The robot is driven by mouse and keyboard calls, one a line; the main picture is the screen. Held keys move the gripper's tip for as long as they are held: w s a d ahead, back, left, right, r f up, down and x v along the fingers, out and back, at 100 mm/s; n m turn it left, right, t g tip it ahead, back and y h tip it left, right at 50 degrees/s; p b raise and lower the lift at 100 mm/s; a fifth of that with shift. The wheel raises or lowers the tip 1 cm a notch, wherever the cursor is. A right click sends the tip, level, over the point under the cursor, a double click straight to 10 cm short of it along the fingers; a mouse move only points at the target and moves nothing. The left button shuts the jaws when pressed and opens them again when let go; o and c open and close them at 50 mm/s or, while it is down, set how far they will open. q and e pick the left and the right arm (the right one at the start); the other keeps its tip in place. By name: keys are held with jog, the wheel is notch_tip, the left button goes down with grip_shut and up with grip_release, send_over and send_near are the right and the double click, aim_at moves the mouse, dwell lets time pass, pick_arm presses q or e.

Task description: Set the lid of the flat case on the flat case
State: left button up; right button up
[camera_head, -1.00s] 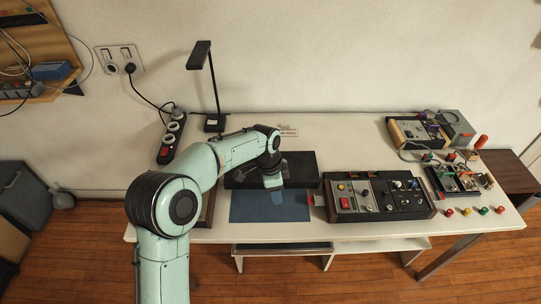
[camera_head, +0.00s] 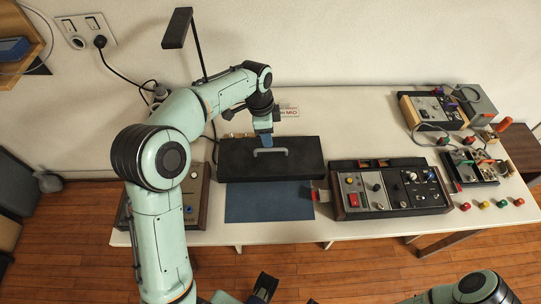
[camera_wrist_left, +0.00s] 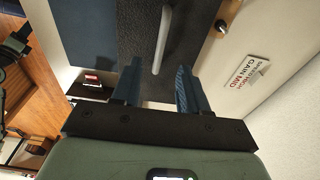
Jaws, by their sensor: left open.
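A flat black slab with a grey bar handle, which looks like the lid (camera_head: 235,165), lies at the back of the blue mat. The lid (camera_wrist_left: 130,25) and its handle also show in the left wrist view. My left gripper (camera_head: 263,142) is open above the lid, close to the handle. In the left wrist view its fingers (camera_wrist_left: 158,68) stand apart, with the handle between them in the picture and nothing gripped. The long black console with knobs (camera_head: 405,208), right of the lid, may be the flat case. My right arm shows in part at the bottom edge.
The blue mat (camera_head: 265,204) is bare in front of the lid. A wooden-edged device (camera_head: 198,202) stands left, partly behind my arm. A black lamp (camera_head: 177,28) rises behind. More devices (camera_head: 432,110) and coloured knobs (camera_head: 484,205) are at right.

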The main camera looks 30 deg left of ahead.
aim_at(271, 149)
pick_arm(q)
jog(key=shift+w+d+f+b, duration=0.1)
jog(key=shift+d+f+b, duration=0.05)
jog(key=shift+f, duration=1.25)
jog(key=shift+w+d+f+b, duration=0.1)
jog(key=shift+d+f, duration=0.05)
jog(key=shift+f, duration=1.25)
jog(key=shift+w+d+f+b, duration=0.1)
jog(key=shift+d+f+b, duration=0.05)
jog(key=shift+f, duration=1.25)
jog(key=shift+f, duration=0.1)
grip_shut()
